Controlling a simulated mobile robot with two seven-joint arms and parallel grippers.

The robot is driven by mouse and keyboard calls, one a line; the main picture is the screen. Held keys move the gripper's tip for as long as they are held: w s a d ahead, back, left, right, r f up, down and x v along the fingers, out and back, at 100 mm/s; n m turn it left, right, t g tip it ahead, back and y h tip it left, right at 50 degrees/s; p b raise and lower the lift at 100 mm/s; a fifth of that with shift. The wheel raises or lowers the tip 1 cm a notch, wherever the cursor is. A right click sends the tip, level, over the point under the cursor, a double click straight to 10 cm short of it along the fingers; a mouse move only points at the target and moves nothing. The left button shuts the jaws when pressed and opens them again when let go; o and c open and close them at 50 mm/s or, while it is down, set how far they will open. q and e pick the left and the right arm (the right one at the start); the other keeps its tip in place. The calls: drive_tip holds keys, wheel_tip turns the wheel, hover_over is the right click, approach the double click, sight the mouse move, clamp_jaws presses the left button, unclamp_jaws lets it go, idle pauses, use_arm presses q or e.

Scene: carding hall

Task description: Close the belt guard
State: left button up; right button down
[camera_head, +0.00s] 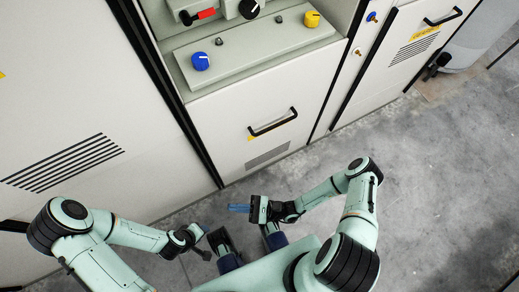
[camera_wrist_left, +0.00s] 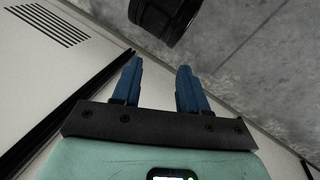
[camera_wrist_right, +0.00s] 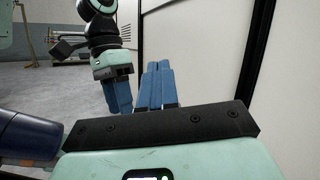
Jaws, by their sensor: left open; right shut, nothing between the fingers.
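No panel is marked clearly enough to tell which is the belt guard. The middle cabinet has a pale front panel (camera_head: 225,125) with a black bar handle (camera_head: 272,122), a small yellow label and a vent; it looks flush. A second pale panel (camera_head: 398,45) with a black handle (camera_head: 444,17) and yellow label is at the upper right. My right gripper (camera_head: 238,208) is shut and empty, below and apart from the middle panel; its blue fingers touch in the right wrist view (camera_wrist_right: 156,85). My left gripper (camera_head: 205,229) is open and empty; its fingers stand apart in the left wrist view (camera_wrist_left: 155,77).
A large vented panel (camera_head: 85,110) fills the left, beside a dark vertical gap. A control ledge (camera_head: 255,45) with blue and yellow knobs stands above the middle panel. Bare concrete floor (camera_head: 440,165) lies open to the right. My two grippers are close together.

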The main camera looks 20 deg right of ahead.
drive_tip(key=w+d+f+m+t+h+b, duration=0.2)
drive_tip(key=w+d+f+m+t+h, duration=0.2)
drive_tip(key=d+m+t+h, duration=0.45)
drive_tip(key=w+d+f+m+t+h+b, duration=0.2)
drive_tip(key=w+d+f+m+t+h, duration=0.25)
drive_tip(key=d+m+t+h, duration=0.4)
use_arm(q)
drive_tip(key=w+a+f, duration=0.1)
drive_tip(key=w+f, duration=0.2)
drive_tip(key=f, duration=0.3)
drive_tip(key=shift+f+t, duration=0.2)
drive_tip(key=shift+t, duration=0.2)
use_arm(e)
drive_tip(key=w+r+n+g+h, duration=0.1)
drive_tip(key=w+r+n, duration=0.1)
drive_tip(key=w+r, duration=0.7)
drive_tip(key=shift+a+r, duration=0.25)
drive_tip(key=shift+r, duration=0.45)
